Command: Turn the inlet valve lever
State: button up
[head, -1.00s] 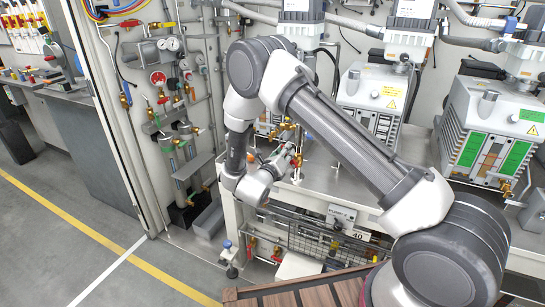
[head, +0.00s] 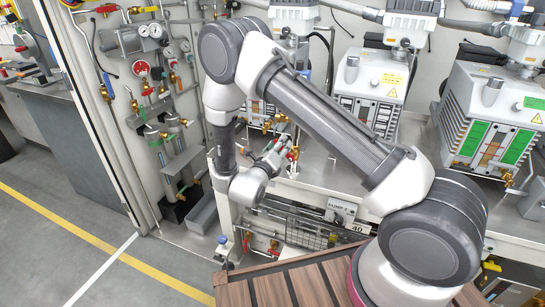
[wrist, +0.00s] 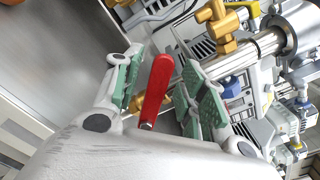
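A red lever (wrist: 157,88) shows in the wrist view between the two green-padded fingers of my gripper (wrist: 163,66). A gap shows on each side of the lever, so the gripper looks open around it. I cannot tell from this view how deep the lever sits between the pads. A brass valve fitting (wrist: 224,25) and a metal pipe (wrist: 232,56) lie just beyond the right finger. In the head view my gripper (head: 275,150) is small, in front of the pump bench; a bit of red (head: 293,153) shows beside its tip.
Several white pumps (head: 370,88) stand on the metal bench (head: 320,170). A gauge and pipe panel (head: 160,75) is at the left. Brown slatted boards (head: 300,283) lie in front of the bench. Open grey floor (head: 50,235) is at the lower left.

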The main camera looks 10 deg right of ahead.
dwell(0.3)
jog(key=shift+v, duration=0.95)
jog(key=shift+s+a, duration=0.1)
jog(key=v, duration=0.5)
jog(key=shift+s+a, duration=0.2)
jog(key=shift+s, duration=0.1)
